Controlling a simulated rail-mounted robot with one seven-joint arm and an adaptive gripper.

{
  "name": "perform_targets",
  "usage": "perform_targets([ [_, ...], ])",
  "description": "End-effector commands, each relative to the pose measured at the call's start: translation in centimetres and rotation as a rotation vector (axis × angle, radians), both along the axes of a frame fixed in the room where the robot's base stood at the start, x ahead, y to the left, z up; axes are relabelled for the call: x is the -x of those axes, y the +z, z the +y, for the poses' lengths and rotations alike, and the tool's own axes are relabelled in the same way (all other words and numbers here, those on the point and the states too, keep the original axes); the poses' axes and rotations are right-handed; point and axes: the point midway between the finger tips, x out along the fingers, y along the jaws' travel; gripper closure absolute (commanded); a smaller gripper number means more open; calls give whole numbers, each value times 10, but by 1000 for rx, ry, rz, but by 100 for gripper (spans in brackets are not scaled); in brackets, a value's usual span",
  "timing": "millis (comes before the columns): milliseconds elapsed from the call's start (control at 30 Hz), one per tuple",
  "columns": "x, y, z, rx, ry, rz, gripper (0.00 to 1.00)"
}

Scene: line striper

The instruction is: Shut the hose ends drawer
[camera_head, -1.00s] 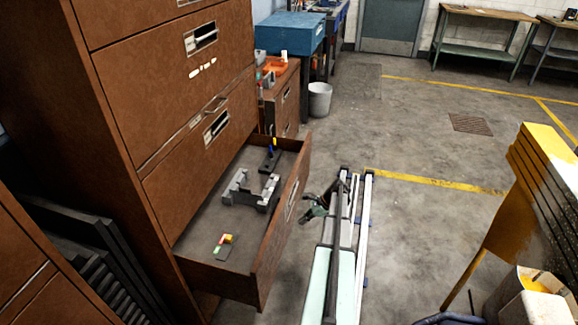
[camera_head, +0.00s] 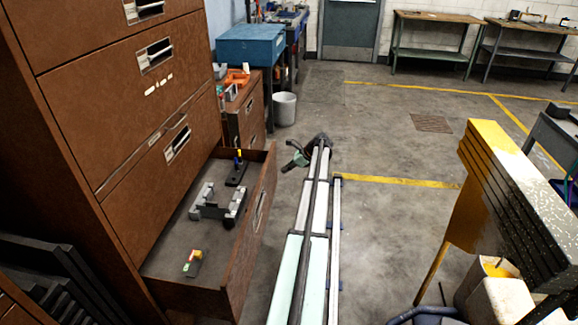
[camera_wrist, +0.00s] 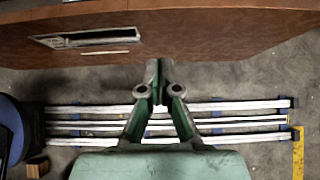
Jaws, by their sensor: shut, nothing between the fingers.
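The hose ends drawer (camera_head: 248,240) is a brown drawer pulled well out of the tall cabinet. A grey bracket-like part (camera_head: 218,203), a small dark part with a blue and yellow tip (camera_head: 237,170) and a small coloured block (camera_head: 193,263) lie inside. Its outer front, with a recessed metal handle (camera_wrist: 85,38), fills the top of the wrist view. My gripper (camera_head: 291,162) is in front of the drawer, toward its far end, with a gap visible in the head view. In the wrist view my gripper (camera_wrist: 158,66) is shut and empty, its tips overlapping the front's lower edge; contact cannot be told.
Closed drawers (camera_head: 150,75) are above the open one. A smaller brown cabinet (camera_head: 245,112) and a white bin (camera_head: 284,108) stand beyond it. A yellow panel stack (camera_head: 485,190) stands at right. Open floor (camera_head: 385,215) lies between.

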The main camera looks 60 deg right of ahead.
Motion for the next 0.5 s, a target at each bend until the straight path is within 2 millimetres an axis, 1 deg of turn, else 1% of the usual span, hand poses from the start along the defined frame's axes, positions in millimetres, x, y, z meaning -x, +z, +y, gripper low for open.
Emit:
perform_targets([
  [100, -18, -17, 6, -2, 2, 1, 100],
  [267, -37, -37, 12, -1, 1, 0, 100],
  [333, -48, -34, 16, 0, 3, 0, 100],
  [500, -65, -35, 22, 0, 1, 0, 100],
])
